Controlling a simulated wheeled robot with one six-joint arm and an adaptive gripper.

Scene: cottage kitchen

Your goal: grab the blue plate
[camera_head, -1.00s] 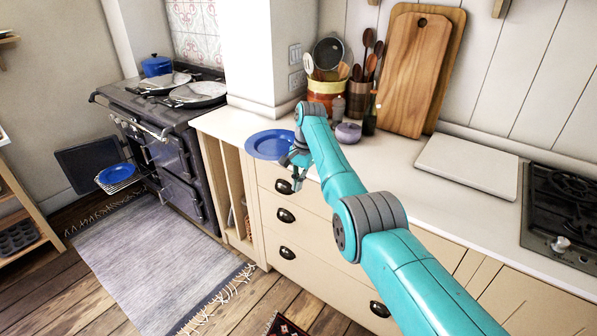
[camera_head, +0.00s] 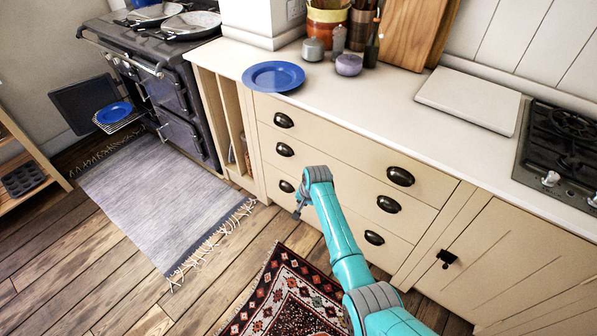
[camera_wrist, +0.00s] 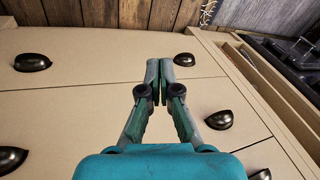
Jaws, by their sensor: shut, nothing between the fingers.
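A blue plate (camera_head: 273,76) lies on the corner of the white counter. A second blue plate (camera_head: 114,112) lies on the wire rack at the open oven door, at the left. My gripper (camera_head: 298,212) is down in front of the drawers, well below and apart from the counter plate. In the wrist view my gripper (camera_wrist: 159,68) has its fingers together with nothing between them, against the drawer fronts. Neither plate shows in the wrist view.
The dark stove (camera_head: 165,75) stands left of the drawers (camera_head: 335,160). A grey rug (camera_head: 165,195) and a patterned rug (camera_head: 290,300) lie on the wooden floor. A purple jar (camera_head: 349,65) and a white board (camera_head: 468,99) are on the counter.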

